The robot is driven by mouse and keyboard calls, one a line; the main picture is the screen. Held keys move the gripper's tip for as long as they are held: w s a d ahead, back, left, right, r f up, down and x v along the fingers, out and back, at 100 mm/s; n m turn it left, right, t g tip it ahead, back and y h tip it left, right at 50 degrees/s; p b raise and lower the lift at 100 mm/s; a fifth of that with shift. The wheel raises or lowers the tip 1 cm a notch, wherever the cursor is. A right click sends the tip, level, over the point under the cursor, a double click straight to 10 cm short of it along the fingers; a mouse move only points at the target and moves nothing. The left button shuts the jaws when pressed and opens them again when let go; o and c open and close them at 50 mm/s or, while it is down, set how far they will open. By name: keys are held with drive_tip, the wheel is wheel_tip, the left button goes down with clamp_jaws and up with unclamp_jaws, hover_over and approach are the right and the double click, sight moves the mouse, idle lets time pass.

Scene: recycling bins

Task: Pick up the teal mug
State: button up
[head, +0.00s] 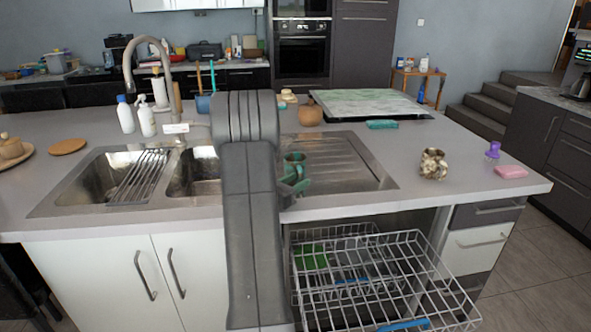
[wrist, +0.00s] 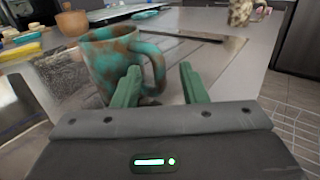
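The teal mug (wrist: 112,58) has brown patches and stands upright on the sink's drainboard, with its handle toward the right in the wrist view. In the head view the teal mug (head: 294,160) is partly hidden by my arm and gripper. My gripper (wrist: 160,69) has green fingers, spread apart with a gap between them. The handle shows in that gap, and the left finger overlaps the mug's lower right side. I cannot tell whether a finger touches it. In the head view my gripper (head: 297,183) is low beside the mug.
The double sink (head: 128,172) is on the left, with soap bottles (head: 146,117) behind it. A brown pot (head: 309,113) stands behind the drainboard. A patterned mug (head: 433,164) and a pink sponge (head: 511,171) are on the right. An open dishwasher rack (head: 385,270) sticks out below the counter.

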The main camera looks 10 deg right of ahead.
drive_tip(key=shift+c, duration=0.2)
clamp_jaws()
drive_tip(key=shift+r, duration=0.15)
wheel_tip(320, 180, up, 10)
idle(0.4)
drive_tip(key=c, duration=0.7)
unclamp_jaws()
clamp_jaws()
